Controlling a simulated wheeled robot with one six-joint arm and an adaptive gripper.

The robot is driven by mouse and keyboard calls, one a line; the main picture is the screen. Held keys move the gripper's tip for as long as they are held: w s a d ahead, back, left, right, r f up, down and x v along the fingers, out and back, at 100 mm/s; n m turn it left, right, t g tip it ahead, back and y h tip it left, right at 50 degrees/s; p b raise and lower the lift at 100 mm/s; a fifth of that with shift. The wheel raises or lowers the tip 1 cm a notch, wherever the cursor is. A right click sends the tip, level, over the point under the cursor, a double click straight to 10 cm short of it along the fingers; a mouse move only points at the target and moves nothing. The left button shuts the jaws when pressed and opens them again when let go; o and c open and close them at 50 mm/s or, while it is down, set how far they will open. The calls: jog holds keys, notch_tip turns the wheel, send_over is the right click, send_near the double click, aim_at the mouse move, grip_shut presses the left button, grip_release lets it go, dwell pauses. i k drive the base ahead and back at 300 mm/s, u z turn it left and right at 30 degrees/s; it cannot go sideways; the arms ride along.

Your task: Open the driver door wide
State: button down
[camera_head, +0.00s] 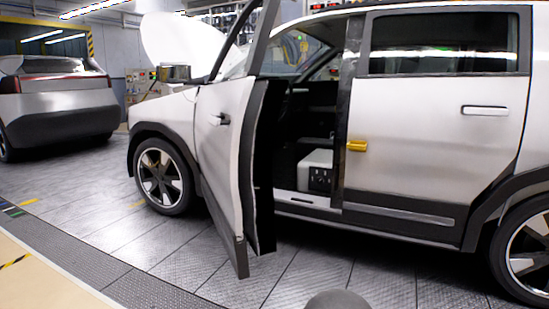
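The driver door (222,140) of the white car stands open, swung out from the body toward the camera. Its outer face, with a dark handle (219,119), shows on the left, and its dark edge faces me. A wide gap lies between the door's rear edge and the door pillar (347,110). Through the gap I see the dark cabin and a light box-like thing with a dark front (317,171). My gripper is not in view. A grey rounded shape shows at the bottom edge, too little of it to tell what it is.
The closed rear door (430,150) has a silver handle (485,110). A yellow piece (357,145) sits at its front edge. The raised hood (180,42) is at the back. A second car (58,95) stands at left. The tiled floor (150,245) before the door is clear.

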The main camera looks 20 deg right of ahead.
aim_at(235, 159)
jog(key=z, duration=1.4)
jog(key=i, duration=1.45)
jog(key=u, duration=0.65)
